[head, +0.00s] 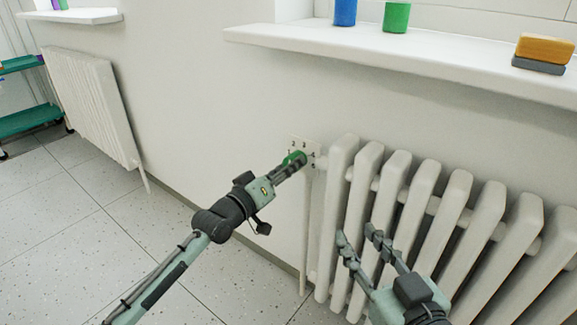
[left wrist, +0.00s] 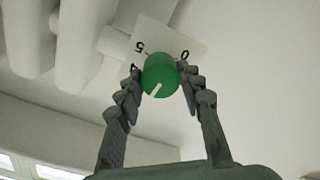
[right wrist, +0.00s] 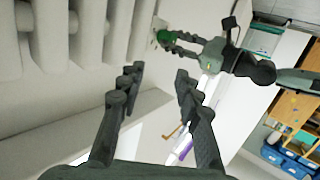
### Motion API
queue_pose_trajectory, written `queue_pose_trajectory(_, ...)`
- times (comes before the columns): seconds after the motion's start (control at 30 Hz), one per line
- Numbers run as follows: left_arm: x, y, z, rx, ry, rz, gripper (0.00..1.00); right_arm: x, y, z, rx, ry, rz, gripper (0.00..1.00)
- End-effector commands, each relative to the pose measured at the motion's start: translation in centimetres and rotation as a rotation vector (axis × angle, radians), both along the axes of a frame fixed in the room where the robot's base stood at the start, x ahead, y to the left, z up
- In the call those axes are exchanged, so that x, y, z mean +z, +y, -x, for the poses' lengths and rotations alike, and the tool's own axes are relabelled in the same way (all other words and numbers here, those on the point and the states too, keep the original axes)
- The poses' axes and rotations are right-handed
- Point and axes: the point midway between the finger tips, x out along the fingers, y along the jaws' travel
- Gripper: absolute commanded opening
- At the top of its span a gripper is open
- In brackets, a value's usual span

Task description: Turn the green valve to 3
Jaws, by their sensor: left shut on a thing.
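The green valve (head: 297,156) is a round knob on a white numbered plate (head: 295,140) by the left end of the radiator. It also shows in the left wrist view (left wrist: 160,75), with a white pointer line toward the lower left. There the plate (left wrist: 165,38) appears upside down, with 5, 4 and 0 readable and other digits hidden. My left gripper (left wrist: 163,78) has one finger on each side of the valve and is shut on it. My right gripper (head: 357,236) is open and empty, in front of the radiator.
The white ribbed radiator (head: 430,210) fills the right side. A windowsill (head: 400,62) above holds a blue cup (head: 345,12), a green cup (head: 396,17) and an orange-and-grey block (head: 543,52). A vertical pipe (head: 305,225) runs below the valve.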

Motion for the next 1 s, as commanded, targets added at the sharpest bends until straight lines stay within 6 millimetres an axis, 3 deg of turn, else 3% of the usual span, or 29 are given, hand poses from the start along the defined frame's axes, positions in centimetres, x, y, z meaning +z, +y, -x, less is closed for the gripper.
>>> queue_pose_trajectory(0.6, -0.15, 0.03, 0.02, 0.001, -0.024, -0.038, 0.08, -0.98, -0.41, 0.19, -0.008, 0.033, 0.014, 0.34)
queue_pose_trajectory(0.63, -0.15, 0.03, 0.02, 0.001, -0.024, -0.038, 0.38, -0.95, -0.4, 0.18, -0.008, 0.032, 0.013, 0.34)
queue_pose_trajectory(0.7, -0.14, 0.03, 0.02, 0.001, -0.024, -0.038, 0.46, -0.89, -0.4, 0.14, -0.007, 0.03, 0.014, 0.34)
queue_pose_trajectory(0.8, -0.11, 0.02, 0.01, 0.0, -0.025, -0.038, 0.58, -0.76, -0.39, 0.06, -0.007, 0.026, 0.013, 0.34)
queue_pose_trajectory(1.0, -0.05, 0.02, 0.0, 0.0, -0.025, -0.036, 0.58, -0.52, -0.37, -0.07, -0.006, 0.02, 0.013, 0.34)
